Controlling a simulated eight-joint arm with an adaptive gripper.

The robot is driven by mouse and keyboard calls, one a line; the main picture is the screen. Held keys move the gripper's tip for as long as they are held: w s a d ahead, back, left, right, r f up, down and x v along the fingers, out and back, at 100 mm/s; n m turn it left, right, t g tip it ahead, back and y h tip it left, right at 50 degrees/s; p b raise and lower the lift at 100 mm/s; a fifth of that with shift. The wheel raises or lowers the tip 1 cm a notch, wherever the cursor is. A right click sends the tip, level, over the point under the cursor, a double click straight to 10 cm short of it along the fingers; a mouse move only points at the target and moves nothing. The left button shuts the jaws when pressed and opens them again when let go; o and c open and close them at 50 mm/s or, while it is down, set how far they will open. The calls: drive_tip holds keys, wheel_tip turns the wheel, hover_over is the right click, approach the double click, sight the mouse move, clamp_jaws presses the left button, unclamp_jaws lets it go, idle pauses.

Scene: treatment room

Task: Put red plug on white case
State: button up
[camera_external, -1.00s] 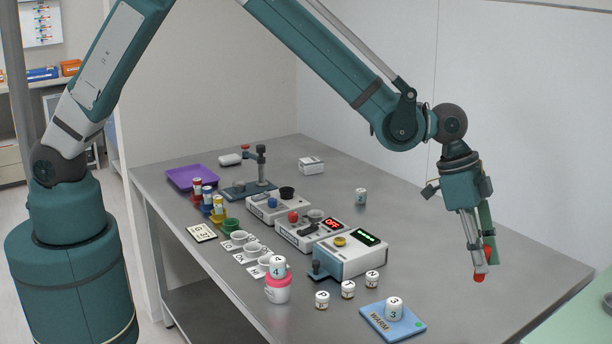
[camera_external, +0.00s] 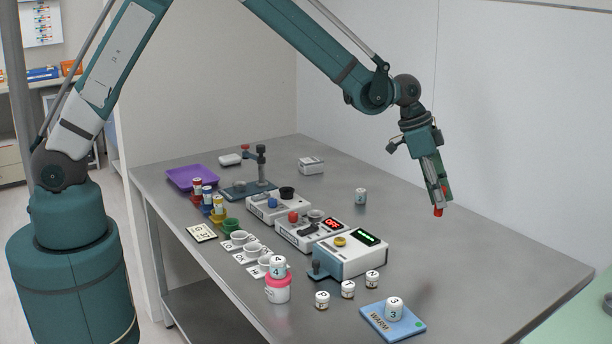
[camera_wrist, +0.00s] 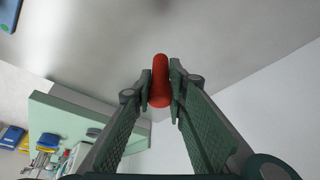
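My gripper (camera_external: 437,203) is shut on the red plug (camera_external: 438,212) and holds it in the air above the right part of the table. In the wrist view the red plug (camera_wrist: 160,82) is upright between the two fingertips, touching both. A small rounded white case (camera_external: 230,159) lies at the back left of the table, well to the left of my gripper. A boxier white case (camera_external: 311,165) with dark marks on it stands further right along the back. I cannot tell which one the task names.
A purple tray (camera_external: 192,178), a stand (camera_external: 250,189), several white devices (camera_external: 349,255) and cups (camera_external: 277,288) fill the left and middle of the table (camera_external: 480,260). A blue warm pad (camera_external: 376,321) lies in front. The right is clear.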

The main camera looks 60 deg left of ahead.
drive_tip(key=w+a+r+n+t+y+b, duration=0.1)
drive_tip(key=w+a+n, duration=0.15)
drive_tip(key=a, duration=2.25)
drive_tip(key=w+a+n+y+b, duration=0.1)
drive_tip(key=w+a+n, duration=0.15)
drive_tip(key=a, duration=2.25)
drive_tip(key=r+n+y+b, duration=0.1)
drive_tip(key=n+y+b, duration=0.1)
drive_tip(key=n, duration=0.5)
hover_over(229, 157)
drive_tip(key=shift+w+a+r+t, duration=0.2)
drive_tip(key=shift+t, duration=0.1)
drive_tip(key=shift+f+b, duration=0.5)
drive_tip(key=shift+f, duration=2.6)
drive_tip(key=shift+f, duration=0.15)
drive_tip(key=shift+f, duration=1.75)
